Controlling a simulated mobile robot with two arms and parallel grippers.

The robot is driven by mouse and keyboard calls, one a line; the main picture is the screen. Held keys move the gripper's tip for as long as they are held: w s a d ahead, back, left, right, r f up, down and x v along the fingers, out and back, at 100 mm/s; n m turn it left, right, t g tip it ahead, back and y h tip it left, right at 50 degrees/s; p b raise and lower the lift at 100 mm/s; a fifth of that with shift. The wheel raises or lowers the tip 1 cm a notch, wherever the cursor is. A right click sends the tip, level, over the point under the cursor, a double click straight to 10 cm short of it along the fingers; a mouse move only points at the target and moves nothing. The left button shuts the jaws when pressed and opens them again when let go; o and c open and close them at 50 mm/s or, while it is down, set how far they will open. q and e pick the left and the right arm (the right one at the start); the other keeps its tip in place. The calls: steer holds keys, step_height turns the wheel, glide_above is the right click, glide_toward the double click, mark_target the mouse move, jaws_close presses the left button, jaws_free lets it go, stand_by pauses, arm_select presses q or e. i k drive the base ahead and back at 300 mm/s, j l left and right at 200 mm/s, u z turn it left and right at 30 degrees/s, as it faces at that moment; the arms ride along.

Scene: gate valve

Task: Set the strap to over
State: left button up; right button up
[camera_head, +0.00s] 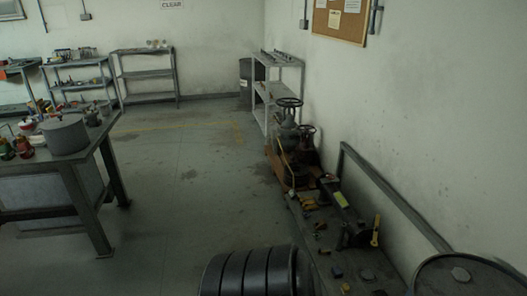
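Two valves with dark handwheels stand against the right wall: a taller grey-green one (289,125) and a lower rusty one (304,150). A third dark handwheel (329,179) shows nearer, at the far end of a low dark bench. I cannot make out a strap for certain; a yellow-green piece (341,199) lies by that nearer handwheel, too small to identify. Neither of my grippers shows in the head view.
The low bench (347,270) along the right wall carries small yellow and dark parts. A dark ribbed object (250,273) and a drum (465,278) fill the bottom. A worktable with a grey pot (66,134) stands left. The middle floor is clear.

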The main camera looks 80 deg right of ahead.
mark_target(377, 228)
steer(key=l+z, duration=0.1)
steer(key=z, duration=4.4)
steer(key=i+j+z, duration=0.2)
steer(key=j+z, duration=0.15)
steer(key=i+j+z, duration=0.1)
steer(key=j+z, duration=0.2)
steer(key=i+j+z, duration=0.1)
steer(key=j+z, duration=0.25)
steer(key=j, duration=0.2)
steer(key=j+z, duration=0.45)
steer(key=j, duration=2.05)
